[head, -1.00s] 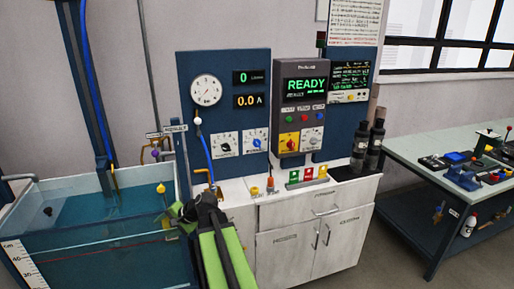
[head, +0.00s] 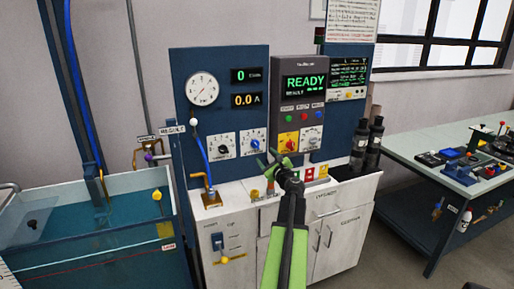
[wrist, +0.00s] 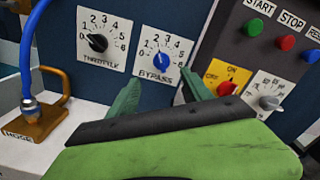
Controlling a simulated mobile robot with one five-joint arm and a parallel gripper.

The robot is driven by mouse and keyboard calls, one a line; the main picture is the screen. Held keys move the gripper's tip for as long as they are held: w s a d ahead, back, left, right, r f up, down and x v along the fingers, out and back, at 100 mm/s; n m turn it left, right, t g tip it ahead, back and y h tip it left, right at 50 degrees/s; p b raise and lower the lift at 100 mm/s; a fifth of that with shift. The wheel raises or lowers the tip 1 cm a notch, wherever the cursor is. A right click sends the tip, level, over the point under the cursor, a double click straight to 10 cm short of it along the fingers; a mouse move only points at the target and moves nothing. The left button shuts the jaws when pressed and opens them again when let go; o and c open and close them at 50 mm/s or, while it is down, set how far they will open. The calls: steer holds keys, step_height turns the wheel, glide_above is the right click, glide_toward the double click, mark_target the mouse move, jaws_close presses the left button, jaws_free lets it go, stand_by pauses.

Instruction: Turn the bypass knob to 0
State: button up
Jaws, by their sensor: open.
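The bypass knob (wrist: 162,62) is blue and sits on a white dial plate marked BYPASS with a number scale, on the dark blue panel. In the head view the bypass knob (head: 254,143) is right of the throttle dial. I cannot read its setting for certain. My gripper (wrist: 160,92) is open and empty, with its green fingers pointing at the panel just below the bypass plate. In the head view my gripper (head: 268,159) is in front of the panel, below and right of the knob. It does not appear to touch the knob.
The black throttle knob (wrist: 98,42) is left of the bypass dial. A red knob on a yellow plate (wrist: 227,88) and a grey knob (wrist: 270,102) are to the right. A brass hose fitting (wrist: 38,120) with a blue hose stands left. A water tank (head: 100,240) is at left.

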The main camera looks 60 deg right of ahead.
mark_target(256, 145)
steer(key=x, duration=1.2)
steer(key=shift+d, duration=0.1)
steer(key=shift+c, duration=0.4)
jaws_close()
steer(key=shift+a+f, duration=0.1)
steer(key=shift+a, duration=0.15)
steer(key=shift+d, duration=0.2)
